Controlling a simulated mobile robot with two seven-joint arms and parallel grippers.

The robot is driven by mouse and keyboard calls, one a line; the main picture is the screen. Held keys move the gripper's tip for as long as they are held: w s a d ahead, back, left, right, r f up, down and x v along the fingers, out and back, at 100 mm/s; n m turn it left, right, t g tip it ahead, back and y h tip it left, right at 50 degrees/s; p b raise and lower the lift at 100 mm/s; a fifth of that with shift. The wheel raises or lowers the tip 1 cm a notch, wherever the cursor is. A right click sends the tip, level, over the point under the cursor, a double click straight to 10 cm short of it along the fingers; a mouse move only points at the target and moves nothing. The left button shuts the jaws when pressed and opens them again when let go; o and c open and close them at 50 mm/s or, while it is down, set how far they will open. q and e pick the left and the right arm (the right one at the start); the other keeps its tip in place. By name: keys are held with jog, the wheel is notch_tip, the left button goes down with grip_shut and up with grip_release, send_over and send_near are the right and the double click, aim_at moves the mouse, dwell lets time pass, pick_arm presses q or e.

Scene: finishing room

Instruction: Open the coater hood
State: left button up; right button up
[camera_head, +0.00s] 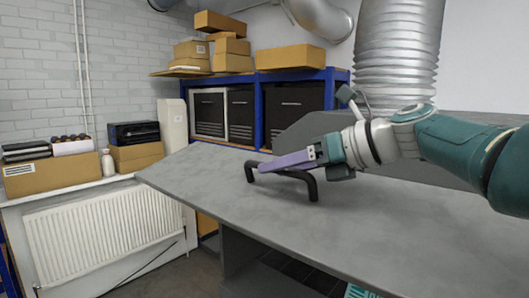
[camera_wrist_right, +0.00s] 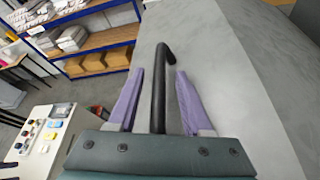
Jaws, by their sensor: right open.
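The coater hood shows as a broad grey panel (camera_head: 230,195) across the middle and right of the head view, and it fills the right of the wrist view (camera_wrist_right: 230,60). A black bar handle (camera_head: 313,187) stands on it. My right gripper (camera_head: 262,166), with purple fingers, is at this handle. In the right wrist view the handle (camera_wrist_right: 159,105) runs between the two spread fingers (camera_wrist_right: 160,72), with a gap on each side. The gripper is open around the bar. My left gripper is in neither view.
A large ribbed duct (camera_head: 398,45) rises behind the panel at right. A blue shelf unit (camera_head: 259,110) with cardboard boxes (camera_head: 290,57) stands behind. A white radiator (camera_head: 105,230) is at left. The wrist view shows a white table (camera_wrist_right: 45,140) with small items.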

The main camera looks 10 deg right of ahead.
notch_tip(320, 180, up, 2)
jog(key=b, duration=0.1)
send_over(332, 197)
jog(key=a, duration=0.2)
jog(key=shift+w+a+r, duration=0.15)
jog(key=shift+w+r, duration=0.05)
jog(key=shift+v, duration=0.8)
jog(key=shift+r, duration=0.1)
